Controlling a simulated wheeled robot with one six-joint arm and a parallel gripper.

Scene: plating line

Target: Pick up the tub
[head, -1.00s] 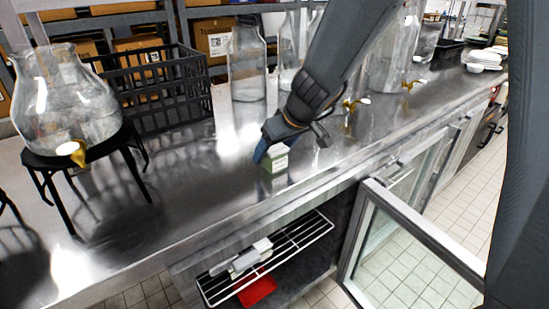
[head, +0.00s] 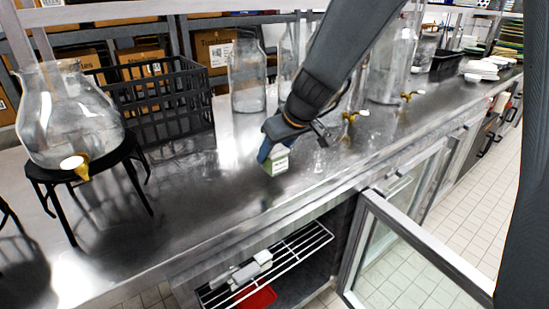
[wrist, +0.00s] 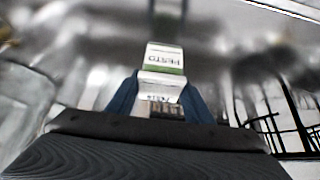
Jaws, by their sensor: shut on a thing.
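The tub (head: 276,163) is a small pale box-shaped container with a green band. It is at the middle of the steel counter in the head view. In the wrist view the tub (wrist: 163,64) shows printed lettering and sits between the blue fingers. My gripper (head: 272,150) is shut on the tub, reaching down from the upper right. My gripper also shows in the wrist view (wrist: 158,92). Whether the tub touches the counter or is slightly above it, I cannot tell.
A glass dispenser (head: 68,115) on a black stand is at the left. A black crate (head: 155,100) and glass jars (head: 247,80) stand behind. An open glass door (head: 405,250) and a wire shelf (head: 275,265) are below the front edge. The counter around the tub is clear.

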